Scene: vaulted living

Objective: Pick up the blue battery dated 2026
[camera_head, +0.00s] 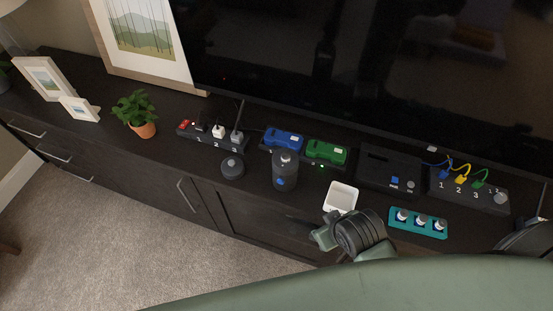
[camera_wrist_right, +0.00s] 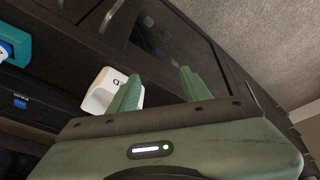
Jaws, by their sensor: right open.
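A blue battery (camera_head: 283,138) sits in a dark charging dock on the cabinet top, with a white label too small to read here. A green battery (camera_head: 326,152) sits just right of it with a green light below. My right gripper (camera_head: 322,237) is at the cabinet's front edge, below and right of the batteries and apart from them. In the right wrist view its two green fingers (camera_wrist_right: 160,90) are apart with nothing between them. Neither battery shows in that view. My left gripper is not in view.
A power strip (camera_head: 212,139), teal holder (camera_head: 419,222) and television (camera_head: 330,60) are nearby.

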